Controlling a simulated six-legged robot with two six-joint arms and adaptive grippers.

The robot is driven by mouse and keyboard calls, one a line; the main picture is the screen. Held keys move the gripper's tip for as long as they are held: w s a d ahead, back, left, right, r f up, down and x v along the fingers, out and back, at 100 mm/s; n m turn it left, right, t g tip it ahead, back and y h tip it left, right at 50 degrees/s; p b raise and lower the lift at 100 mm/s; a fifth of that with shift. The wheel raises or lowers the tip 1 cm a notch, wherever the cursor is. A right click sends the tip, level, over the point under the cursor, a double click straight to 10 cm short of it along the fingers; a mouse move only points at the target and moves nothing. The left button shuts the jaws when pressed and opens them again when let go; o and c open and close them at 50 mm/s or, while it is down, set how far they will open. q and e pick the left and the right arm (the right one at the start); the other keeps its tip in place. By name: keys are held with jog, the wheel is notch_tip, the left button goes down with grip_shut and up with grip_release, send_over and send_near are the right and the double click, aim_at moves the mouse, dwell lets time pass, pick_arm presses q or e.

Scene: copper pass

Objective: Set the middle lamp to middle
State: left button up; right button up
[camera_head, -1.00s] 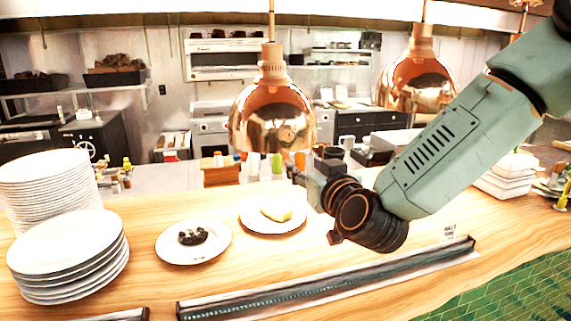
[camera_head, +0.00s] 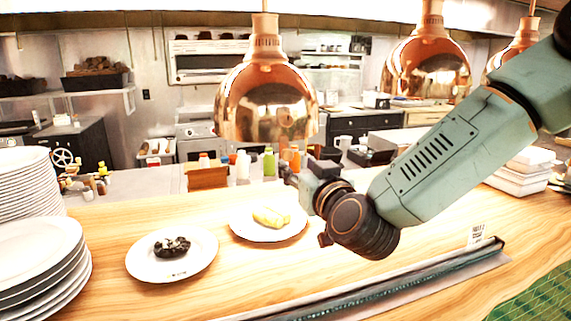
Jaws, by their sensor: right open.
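Three copper heat lamps hang over the wooden counter. The middle one of those in view (camera_head: 427,68) is behind and above my right forearm. The left lamp (camera_head: 267,100) hangs nearest, above the plates. The right lamp (camera_head: 516,45) is farther off, partly behind my arm. My right arm comes in from the right, and its gripper (camera_head: 298,172) points away from me, low over the counter, below and right of the left lamp. It is open and touches no lamp; the wrist partly hides its fingers. My left gripper is not in view.
A plate with dark food (camera_head: 172,256) and a plate with yellow food (camera_head: 268,224) lie on the counter (camera_head: 110,225). Plate stacks (camera_head: 35,255) stand at left. White trays (camera_head: 522,172) sit at right. A long ticket rail (camera_head: 400,287) runs along the front.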

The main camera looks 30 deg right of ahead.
aim_at(289, 157)
jog(key=shift+w+d+r, duration=0.2)
jog(key=shift+w+d, duration=0.15)
jog(key=shift+w, duration=0.3)
jog(key=w, duration=0.3)
jog(key=shift+a+r, duration=0.25)
jog(key=shift+a, duration=0.05)
jog(key=shift+w+d+f, duration=0.15)
jog(key=shift+w+d, duration=0.1)
jog(key=shift+w, duration=0.3)
jog(key=shift+w+d+f, duration=0.15)
jog(key=shift+w+d, duration=0.1)
jog(key=shift+w, duration=0.3)
jog(key=shift+w+d+f, duration=0.1)
jog(key=shift+w+d, duration=0.05)
jog(key=shift+d, duration=0.1)
jog(key=shift+s+a+r, duration=0.3)
jog(key=shift+s+r, duration=0.05)
jog(key=shift+s, duration=0.05)
jog(key=shift+a, duration=0.15)
jog(key=shift+c, duration=0.8)
jog(key=shift+w+d+f, duration=0.25)
jog(key=shift+w+d, duration=0.1)
jog(key=shift+w, duration=0.05)
jog(key=c, duration=0.4)
grip_shut()
